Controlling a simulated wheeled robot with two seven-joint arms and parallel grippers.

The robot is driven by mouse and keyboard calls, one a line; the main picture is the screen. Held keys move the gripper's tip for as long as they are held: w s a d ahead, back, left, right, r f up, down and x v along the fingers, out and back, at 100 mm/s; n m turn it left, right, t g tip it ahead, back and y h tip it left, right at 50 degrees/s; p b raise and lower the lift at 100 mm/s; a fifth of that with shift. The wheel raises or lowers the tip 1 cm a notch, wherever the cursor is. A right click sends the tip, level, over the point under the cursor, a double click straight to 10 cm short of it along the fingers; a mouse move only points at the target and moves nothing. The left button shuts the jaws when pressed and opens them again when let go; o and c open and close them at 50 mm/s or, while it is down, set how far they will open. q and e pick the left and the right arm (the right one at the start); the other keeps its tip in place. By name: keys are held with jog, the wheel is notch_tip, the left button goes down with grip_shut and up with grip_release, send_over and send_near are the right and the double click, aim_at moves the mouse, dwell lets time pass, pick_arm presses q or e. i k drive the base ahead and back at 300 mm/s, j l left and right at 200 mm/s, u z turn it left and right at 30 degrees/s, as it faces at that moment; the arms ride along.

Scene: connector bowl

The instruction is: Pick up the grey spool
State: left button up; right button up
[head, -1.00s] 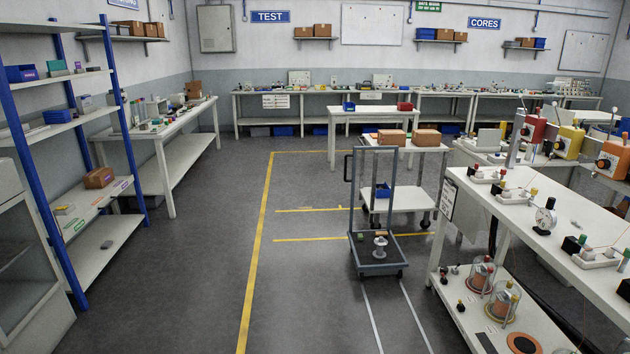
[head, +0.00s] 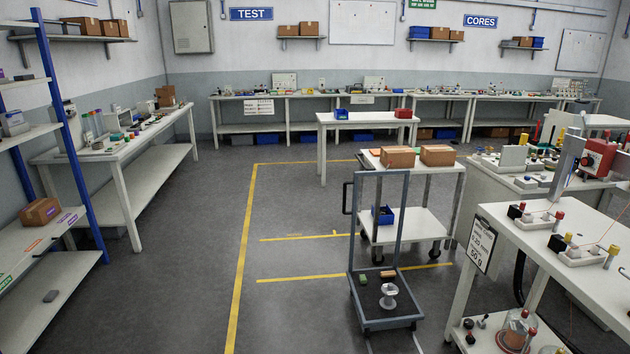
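A pale grey spool (head: 388,297) stands on the low deck of a grey push cart (head: 386,325) in the head view, right of centre. It looks upright, with a flange at top and bottom. A small green block and a brown block lie behind it on the same deck. Neither of my grippers shows in the view, and nothing touches the spool.
A white trolley (head: 412,162) with cardboard boxes and a blue bin (head: 382,215) stands behind the cart. A white workbench (head: 560,225) is on the right. Shelving (head: 62,130) and a side bench (head: 115,157) are on the left. The floor (head: 170,290) left of the cart is clear.

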aim_at(390, 290)
jog(key=i+z, duration=0.25)
jog(key=i, duration=0.3)
jog(key=i+z, duration=0.25)
jog(key=i, duration=0.35)
jog(key=i+j+z, duration=0.25)
jog(key=i, duration=0.3)
jog(key=l, duration=0.1)
